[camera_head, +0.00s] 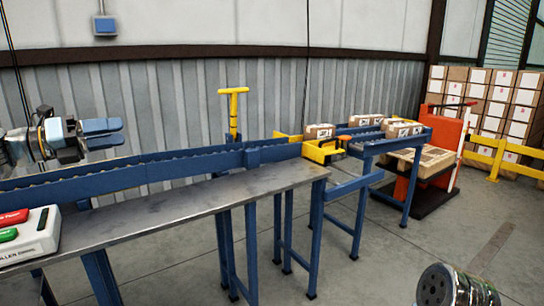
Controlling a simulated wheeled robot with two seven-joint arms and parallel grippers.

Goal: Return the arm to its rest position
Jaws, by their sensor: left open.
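My left gripper (120,132) is raised at the left of the head view, above the blue conveyor rail (130,177) at the back of the steel table. Its two blue-grey fingers point right with a narrow gap between them. It is open and nothing shows between the fingers. A rounded metallic part of my right arm (450,287) shows at the bottom right edge. The right gripper's fingers are outside the view.
The steel table (185,215) is mostly bare, with a white box with red and green buttons (35,236) at its left. Small cartons (320,131) sit on the conveyor farther right. A yellow post (233,112) stands behind the rail. A red cart (440,150) and stacked boxes stand at the far right.

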